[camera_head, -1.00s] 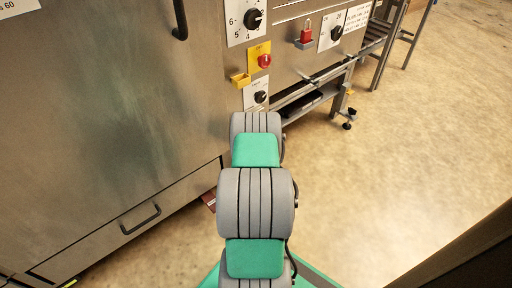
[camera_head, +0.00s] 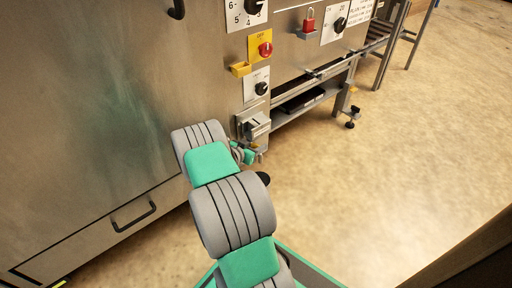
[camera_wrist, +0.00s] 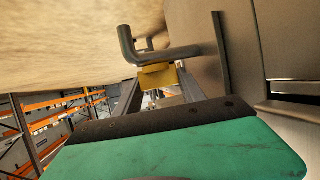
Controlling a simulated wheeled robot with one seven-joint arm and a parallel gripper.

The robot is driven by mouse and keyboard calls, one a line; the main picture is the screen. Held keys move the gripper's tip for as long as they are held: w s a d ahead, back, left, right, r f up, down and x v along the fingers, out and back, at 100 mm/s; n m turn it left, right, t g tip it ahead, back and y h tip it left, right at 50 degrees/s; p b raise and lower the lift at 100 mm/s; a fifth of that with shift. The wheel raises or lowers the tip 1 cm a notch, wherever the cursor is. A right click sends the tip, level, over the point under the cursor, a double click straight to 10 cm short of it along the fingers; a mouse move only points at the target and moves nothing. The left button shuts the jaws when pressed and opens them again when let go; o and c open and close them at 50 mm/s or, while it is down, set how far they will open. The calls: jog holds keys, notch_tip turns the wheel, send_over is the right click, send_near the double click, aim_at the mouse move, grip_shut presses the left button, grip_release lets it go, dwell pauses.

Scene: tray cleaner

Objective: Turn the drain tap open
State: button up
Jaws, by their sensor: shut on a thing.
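The drain tap shows in the wrist view as a bent metal pipe (camera_wrist: 185,54) on a flat metal plate, with a yellow handle (camera_wrist: 158,76) beside it. In the head view only a small part of the tap (camera_head: 262,158) shows, low at the machine's corner. My gripper (camera_head: 248,152) is there too, mostly hidden behind my arm. In the wrist view my gripper (camera_wrist: 160,106) fills the bottom as a green body with a dark front edge, right at the yellow handle. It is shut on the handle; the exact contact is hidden.
The steel machine front (camera_head: 80,130) fills the left. A low shelf (camera_head: 310,105) with legs stands to the right. The floor at right is clear.

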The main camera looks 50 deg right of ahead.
jog(key=shift+f, duration=0.1)
dwell(0.3)
jog(key=o, duration=1.4)
jog(key=shift+c, duration=0.2)
jog(key=p+v, duration=0.3)
jog(key=v, duration=0.4)
jog(key=shift+a, duration=0.3)
jog(key=shift+c, duration=0.2)
